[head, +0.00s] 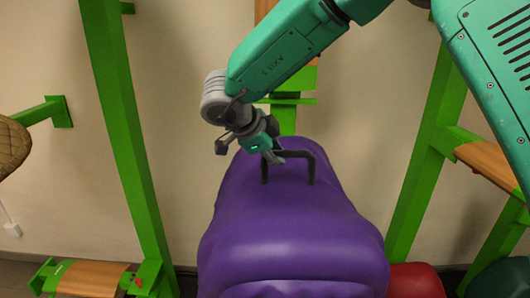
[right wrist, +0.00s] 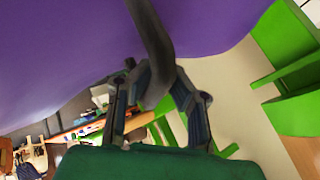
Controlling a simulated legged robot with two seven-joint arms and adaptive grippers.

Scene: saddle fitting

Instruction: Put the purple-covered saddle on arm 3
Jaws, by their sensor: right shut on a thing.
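The purple-covered saddle (head: 290,235) fills the lower middle of the head view, with a black handle (head: 311,166) on its top. My right gripper (head: 274,155) is at the handle's left end, shut on the handle. Whatever is beneath the saddle is hidden. No number shows on any rack arm, so I cannot tell which is arm 3. My left gripper is not in view.
Green posts (head: 122,120) stand left and right against a beige wall. Wood-topped rack arms show at the lower left (head: 92,279) and right (head: 490,160). A brown quilted saddle (head: 12,147) is at the left edge. A red thing (head: 415,281) sits at the lower right.

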